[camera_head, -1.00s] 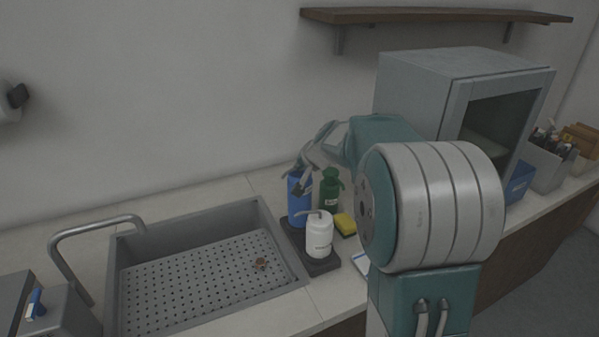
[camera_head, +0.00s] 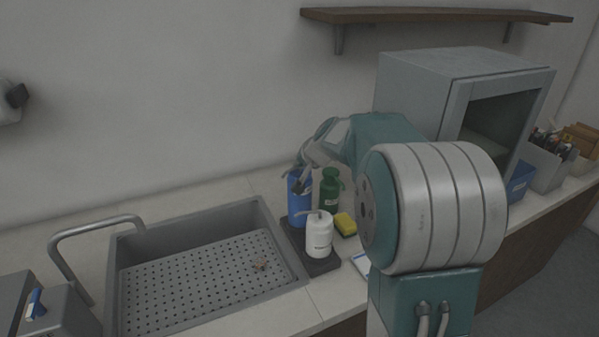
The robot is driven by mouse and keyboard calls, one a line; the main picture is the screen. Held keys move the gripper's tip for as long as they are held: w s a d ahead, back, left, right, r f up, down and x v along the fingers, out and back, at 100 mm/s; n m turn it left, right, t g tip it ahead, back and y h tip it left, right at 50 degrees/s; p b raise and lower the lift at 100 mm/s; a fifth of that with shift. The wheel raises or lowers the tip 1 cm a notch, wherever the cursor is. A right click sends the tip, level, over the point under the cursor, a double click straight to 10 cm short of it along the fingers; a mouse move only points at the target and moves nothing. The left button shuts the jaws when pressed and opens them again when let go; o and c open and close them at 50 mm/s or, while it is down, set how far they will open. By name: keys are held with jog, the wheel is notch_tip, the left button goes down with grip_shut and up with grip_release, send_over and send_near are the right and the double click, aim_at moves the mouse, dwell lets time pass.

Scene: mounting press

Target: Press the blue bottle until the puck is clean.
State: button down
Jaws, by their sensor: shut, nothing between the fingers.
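The blue bottle (camera_head: 299,207) stands upright on a dark tray (camera_head: 324,264) to the right of the sink. My gripper (camera_head: 300,188) is shut and empty, with its fingertips at the top of the blue bottle. The fingers cover the bottle's top, so I cannot tell how far it is pressed. A small brownish puck (camera_head: 260,265) lies on the perforated floor of the sink (camera_head: 190,290). It is too small to tell how clean it is.
A white bottle (camera_head: 319,238) and a green bottle (camera_head: 330,190) stand close beside the blue one. A yellow sponge (camera_head: 345,225) lies to their right. A faucet (camera_head: 95,228) rises at the sink's left. A grey cabinet (camera_head: 430,85) stands behind my arm.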

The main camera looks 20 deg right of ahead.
aim_at(300, 173)
jog(key=shift+r, duration=0.3)
jog(key=shift+r, duration=0.1)
jog(key=shift+r, duration=2.45)
jog(key=s+a+n+g, duration=0.1)
jog(key=s+a+n, duration=0.1)
jog(key=s+a, duration=0.5)
jog(key=s+a+n+g, duration=0.1)
jog(key=s+a+n, duration=0.1)
jog(key=s, duration=0.8)
jog(key=s+a+n+g, duration=0.1)
jog(key=s+a+n, duration=0.1)
jog(key=s+a, duration=0.5)
jog(key=s+d+f+n+h, duration=0.1)
jog(key=s+f, duration=0.3)
jog(key=s, duration=0.6)
jog(key=shift+s+d+f+n+g, duration=0.3)
jog(key=shift+f+n, duration=0.1)
